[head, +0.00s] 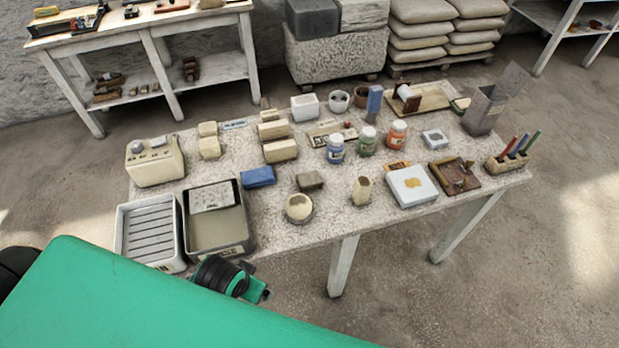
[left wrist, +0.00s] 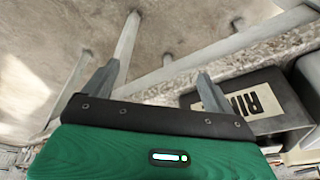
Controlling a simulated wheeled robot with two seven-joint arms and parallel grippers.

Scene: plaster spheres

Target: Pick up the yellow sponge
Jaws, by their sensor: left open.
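I cannot surely pick out the yellow sponge. A small yellowish piece with a dark green part (head: 460,104) lies at the back right of the table and may be it. Several pale cream blocks (head: 281,151) stand left of the table's middle. My left gripper (head: 254,286) is below the table's front edge, in front of the grey rinse tray, far from these things. In the left wrist view its two grey fingers (left wrist: 158,72) are apart and empty, with floor and table legs beyond. My right gripper is not in view.
The grey rinse tray (head: 248,240) and a ribbed white tray (head: 122,240) stand at the front left. A blue block (head: 258,177), a round bowl (head: 299,208) and a white box (head: 424,198) line the front. Jars (head: 336,151) fill the middle.

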